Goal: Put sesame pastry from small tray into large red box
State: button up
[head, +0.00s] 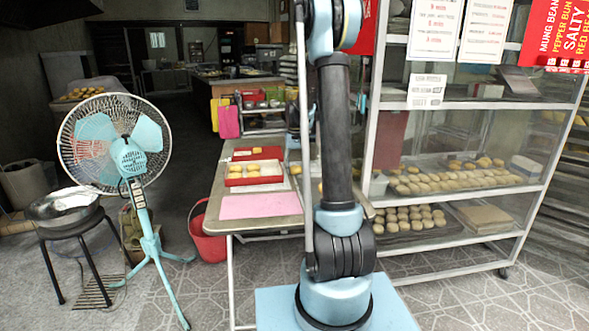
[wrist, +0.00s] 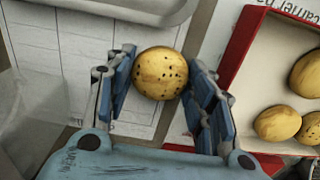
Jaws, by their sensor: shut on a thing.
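My gripper (wrist: 160,80) is shut on a round golden sesame pastry (wrist: 159,72) with dark specks, held between its two blue fingers in the wrist view. A red box (wrist: 241,43) with a white inside stands to the right of my gripper, with several golden pastries (wrist: 277,123) in it. A rounded grey tray edge (wrist: 150,13) shows at the top, and I cannot see what it holds. In the head view, a red box with pastries (head: 255,181) stands on the table. My gripper is hidden there behind my arm.
A printed paper sheet (wrist: 60,62) lies below the pastry. The table (head: 228,208) carries a pink mat (head: 262,206) at its front. A glass shelf with many buns (head: 440,183) stands to the right. A fan (head: 127,158) and a red bucket (head: 208,243) stand left.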

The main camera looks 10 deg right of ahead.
jog(key=o, duration=1.1)
jog(key=shift+c, duration=0.2)
